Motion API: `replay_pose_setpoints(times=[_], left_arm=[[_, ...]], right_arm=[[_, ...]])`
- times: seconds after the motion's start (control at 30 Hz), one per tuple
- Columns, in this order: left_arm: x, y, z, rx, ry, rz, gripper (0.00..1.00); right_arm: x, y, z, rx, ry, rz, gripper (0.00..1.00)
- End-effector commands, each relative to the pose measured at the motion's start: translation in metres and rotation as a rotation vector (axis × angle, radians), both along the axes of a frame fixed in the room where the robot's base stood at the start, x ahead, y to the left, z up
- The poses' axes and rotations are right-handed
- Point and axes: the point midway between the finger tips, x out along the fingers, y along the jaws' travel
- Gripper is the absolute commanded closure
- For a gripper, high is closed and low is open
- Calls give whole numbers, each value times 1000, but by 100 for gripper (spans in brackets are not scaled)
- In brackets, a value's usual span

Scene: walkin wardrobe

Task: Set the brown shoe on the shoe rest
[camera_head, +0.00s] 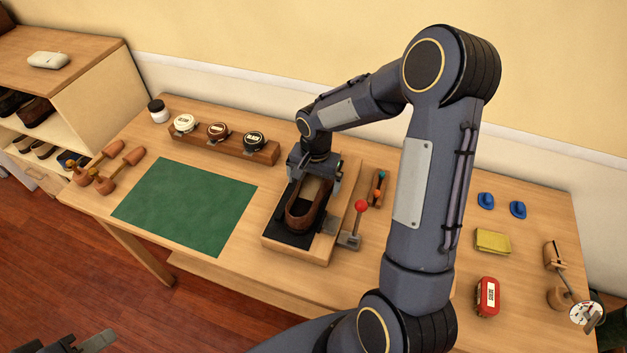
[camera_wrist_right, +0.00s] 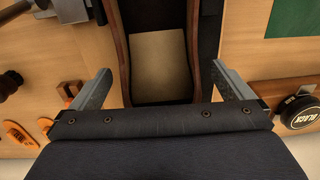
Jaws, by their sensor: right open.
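The brown shoe (camera_head: 301,219) sits on the black pad of the wooden shoe rest (camera_head: 300,251), its opening facing up. In the right wrist view the shoe's beige insole (camera_wrist_right: 158,62) shows between its brown sides. My right gripper (camera_head: 313,181) is open directly over the shoe, its fingers (camera_wrist_right: 162,78) on either side of it. No firm grip shows, and I cannot tell whether the fingers touch the shoe. The gripper hides the shoe's far end. Part of my left gripper (camera_head: 96,341) shows at the bottom left edge; its jaws are unclear.
A red-knobbed lever (camera_head: 361,207) stands at the rest's right side. A green mat (camera_head: 187,205) lies empty to the left. Polish tins stand in a wooden holder (camera_head: 226,144) behind. A red tin (camera_head: 487,297) and a yellow sponge (camera_head: 492,241) lie at right.

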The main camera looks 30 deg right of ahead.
Motion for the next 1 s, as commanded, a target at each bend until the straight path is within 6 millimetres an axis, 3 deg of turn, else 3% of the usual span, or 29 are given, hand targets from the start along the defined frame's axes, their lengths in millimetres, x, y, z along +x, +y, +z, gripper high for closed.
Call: replay_pose_setpoints(times=[0.4,0.7,0.87,1.0], left_arm=[[0,0,-7,0,1,0,64],[0,0,-8,0,1,0,64],[0,0,-8,0,1,0,64],[0,0,-8,0,1,0,64]], right_arm=[[-1,-2,85,-1,-8,0,0],[-5,-3,118,2,-9,7,0],[-31,1,140,30,-60,80,0],[-75,11,164,68,-152,210,0]])
